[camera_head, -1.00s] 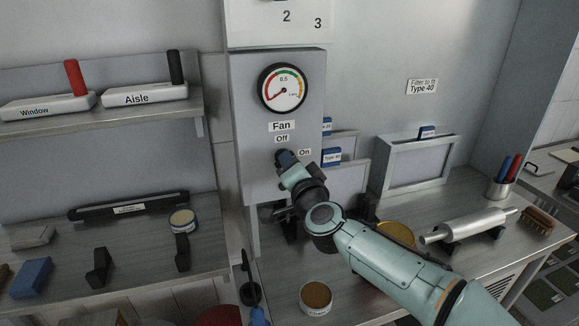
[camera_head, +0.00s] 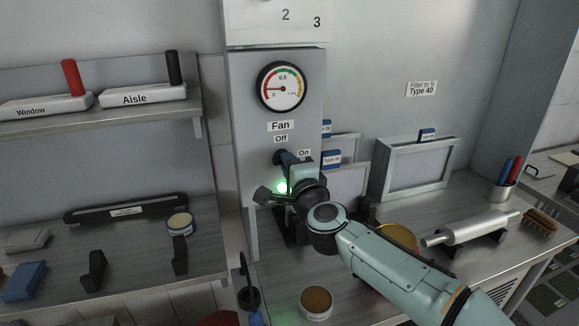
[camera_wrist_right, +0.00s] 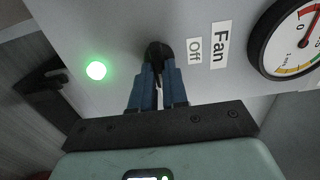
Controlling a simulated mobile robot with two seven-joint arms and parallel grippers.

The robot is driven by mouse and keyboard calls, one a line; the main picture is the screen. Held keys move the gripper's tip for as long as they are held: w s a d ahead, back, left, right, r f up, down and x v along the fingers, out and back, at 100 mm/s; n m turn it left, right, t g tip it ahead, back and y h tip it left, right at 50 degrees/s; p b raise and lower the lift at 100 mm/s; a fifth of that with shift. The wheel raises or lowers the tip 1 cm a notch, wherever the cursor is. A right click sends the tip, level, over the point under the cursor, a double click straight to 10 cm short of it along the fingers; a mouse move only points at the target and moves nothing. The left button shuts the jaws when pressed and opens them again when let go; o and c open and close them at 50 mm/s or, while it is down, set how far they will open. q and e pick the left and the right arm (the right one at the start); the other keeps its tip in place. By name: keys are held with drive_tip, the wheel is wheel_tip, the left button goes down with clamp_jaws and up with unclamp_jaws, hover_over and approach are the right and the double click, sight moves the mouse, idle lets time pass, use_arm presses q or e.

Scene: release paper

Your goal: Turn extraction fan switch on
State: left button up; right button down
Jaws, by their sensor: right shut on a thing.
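The fan control box (camera_head: 252,85) is a grey panel with a gauge (camera_head: 281,87) and the labels Fan, Off and On. My right gripper (camera_head: 284,158) is at the black switch knob below the Off label, its blue fingers closed on it. In the right wrist view the fingers (camera_wrist_right: 158,80) are shut around the dark knob (camera_wrist_right: 158,54), which they partly hide. A green light (camera_head: 281,187) glows on the panel below the knob, and it also shows in the right wrist view (camera_wrist_right: 96,70). My left gripper is not in view.
A shelf (camera_head: 110,112) with the Window and Aisle blocks is at left. Framed filters (camera_head: 418,166), a silver roller (camera_head: 470,226), a brush (camera_head: 540,221) and a pen cup (camera_head: 501,190) stand on the right bench. A brown-topped jar (camera_head: 316,303) is near the front.

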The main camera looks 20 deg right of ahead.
idle(0.4)
drive_tip(key=c, duration=1.1)
unclamp_jaws()
drive_tip(key=shift+c, duration=0.2)
drive_tip(key=shift+s, duration=0.1)
drive_tip(key=s+b, duration=0.1)
drive_tip(key=s, duration=1.2)
drive_tip(key=shift+s+d, duration=0.15)
drive_tip(key=shift+d, duration=0.1)
